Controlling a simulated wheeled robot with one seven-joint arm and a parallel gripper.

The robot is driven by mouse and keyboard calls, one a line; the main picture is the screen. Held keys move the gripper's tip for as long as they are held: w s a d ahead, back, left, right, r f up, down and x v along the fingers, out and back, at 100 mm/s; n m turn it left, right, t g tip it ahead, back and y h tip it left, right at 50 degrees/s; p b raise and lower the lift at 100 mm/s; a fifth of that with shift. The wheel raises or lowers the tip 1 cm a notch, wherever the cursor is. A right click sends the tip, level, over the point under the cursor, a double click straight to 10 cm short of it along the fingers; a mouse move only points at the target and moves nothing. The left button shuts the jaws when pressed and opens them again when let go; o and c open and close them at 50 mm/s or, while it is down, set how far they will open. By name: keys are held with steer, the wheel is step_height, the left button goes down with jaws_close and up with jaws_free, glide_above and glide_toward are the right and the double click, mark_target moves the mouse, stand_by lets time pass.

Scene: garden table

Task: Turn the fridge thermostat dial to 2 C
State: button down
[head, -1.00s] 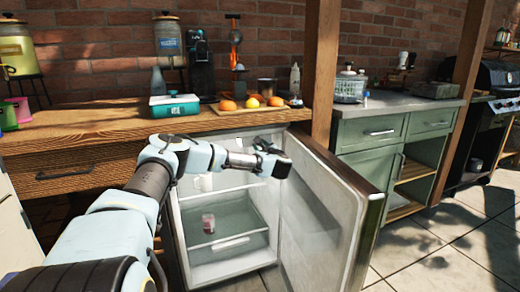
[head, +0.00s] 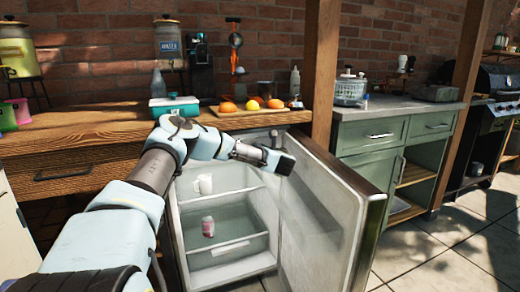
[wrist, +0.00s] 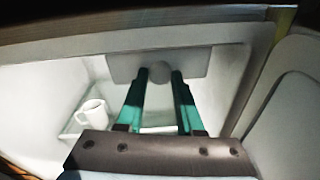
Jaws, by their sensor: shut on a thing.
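The thermostat dial (wrist: 160,71) is a round grey knob on a pale grey housing (wrist: 204,66) at the top inside the fridge in the wrist view. My gripper (wrist: 160,76) has its two green fingers on either side of the dial, shut on it. No scale or number is readable on the dial. In the head view my gripper (head: 279,161) is in the upper part of the open fridge (head: 230,240), and the dial cannot be made out there. The fridge door (head: 330,210) stands open to the right.
A white mug (wrist: 91,113) stands on a shelf left of my gripper; it also shows in the head view (head: 204,184). A pinkish jar (head: 208,227) is lower down. The wooden counter (head: 100,125) above holds a teal-and-white box (head: 174,107) and a board with fruit.

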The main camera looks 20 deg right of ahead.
stand_by(0.5)
steer(key=c, duration=0.5)
jaws_free()
steer(key=shift+c, duration=0.2)
steer(key=s, duration=1)
steer(key=shift+s+d+r+b, duration=0.4)
steer(key=shift+r, duration=0.05)
